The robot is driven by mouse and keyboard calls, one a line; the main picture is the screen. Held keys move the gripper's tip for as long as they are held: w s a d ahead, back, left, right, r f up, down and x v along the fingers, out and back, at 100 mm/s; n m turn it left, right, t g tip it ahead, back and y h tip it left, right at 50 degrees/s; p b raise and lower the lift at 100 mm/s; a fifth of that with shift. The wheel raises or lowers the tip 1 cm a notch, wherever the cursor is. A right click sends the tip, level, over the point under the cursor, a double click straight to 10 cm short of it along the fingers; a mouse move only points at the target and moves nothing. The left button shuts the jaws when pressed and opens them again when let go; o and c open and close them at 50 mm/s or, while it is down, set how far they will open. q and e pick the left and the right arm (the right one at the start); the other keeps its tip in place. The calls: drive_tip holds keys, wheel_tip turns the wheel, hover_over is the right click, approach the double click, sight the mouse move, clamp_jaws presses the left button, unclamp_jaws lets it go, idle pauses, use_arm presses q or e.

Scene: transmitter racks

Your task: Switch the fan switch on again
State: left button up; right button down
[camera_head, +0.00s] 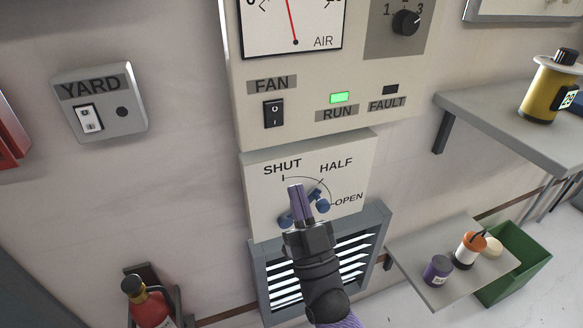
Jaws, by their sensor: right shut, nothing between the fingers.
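The fan switch (273,114) is a black rocker with small white marks, under the FAN label (271,85) on the pale panel. I cannot tell for sure which way the rocker is tipped. The RUN lamp (339,97) to its right is lit green, and the FAULT lamp (390,89) is dark. My right gripper (296,191) comes up from the bottom, shut and empty. Its fingertips are below the switch, in front of the SHUT/HALF/OPEN plate. My left gripper is not in view.
A blue damper lever (323,206) sits partly behind my right gripper; I cannot tell if they touch. A louvred vent (377,224) is below it. A YARD switch box (122,119) is to the left. Shelves with jars stand right. An extinguisher (148,307) is bottom left.

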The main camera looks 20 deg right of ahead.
drive_tip(key=v, duration=0.2)
drive_tip(key=shift+f, duration=0.5)
wheel_tip(320, 180, down, 20)
drive_tip(key=s+n+g+y+p, duration=0.1)
drive_tip(key=s+n+g, duration=0.15)
drive_tip(key=g, duration=0.75)
drive_tip(key=s+d+f+g+p, duration=0.15)
drive_tip(key=s+f+g, duration=0.45)
drive_tip(key=s+f, duration=0.6)
drive_tip(key=s+d+f+g+h, duration=0.1)
drive_tip(key=s+d+f+g, duration=0.1)
drive_tip(key=s, duration=0.7)
drive_tip(key=s+d+f+g+h, duration=0.1)
drive_tip(key=s+f+g, duration=0.3)
drive_tip(key=s, duration=0.5)
drive_tip(key=s+d+f+g, duration=0.3)
drive_tip(key=s+g, duration=0.2)
drive_tip(key=s, duration=0.4)
drive_tip(key=shift+s+d+f+h+p, duration=0.15)
drive_tip(key=shift+s+h+p, duration=0.05)
drive_tip(key=shift+h+p, duration=0.2)
